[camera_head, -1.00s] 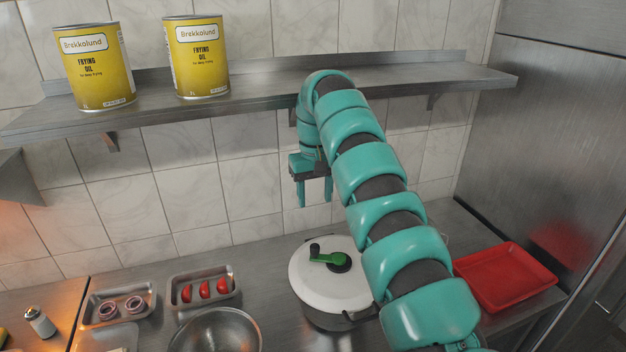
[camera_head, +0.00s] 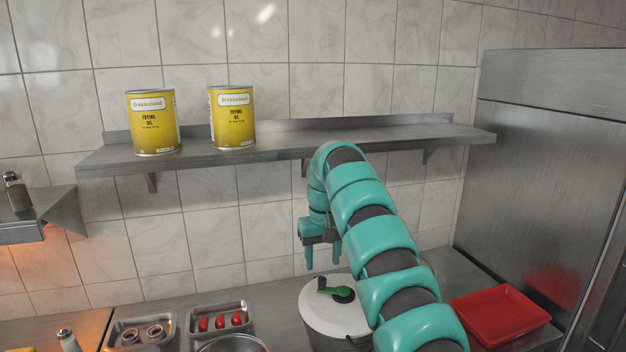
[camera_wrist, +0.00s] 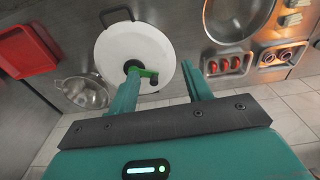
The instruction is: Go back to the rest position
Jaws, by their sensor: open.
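My gripper (camera_head: 322,258) is open and empty, with its fingers pointing down in the air at the end of my raised teal arm. In the head view it hangs below the wall shelf (camera_head: 290,143), above and beside a pot with a white lid (camera_head: 325,316) and a green crank. In the wrist view the two fingers (camera_wrist: 160,95) are spread apart, with the white lid (camera_wrist: 135,45) beyond them. Nothing is held between them.
Two yellow oil cans (camera_head: 153,124) stand on the shelf. A red tray (camera_head: 500,316) lies right of the pot, by a steel cabinet (camera_head: 540,180). Trays of onion rings (camera_head: 141,331) and tomato slices (camera_head: 218,322) sit left, near a steel bowl (camera_head: 232,345).

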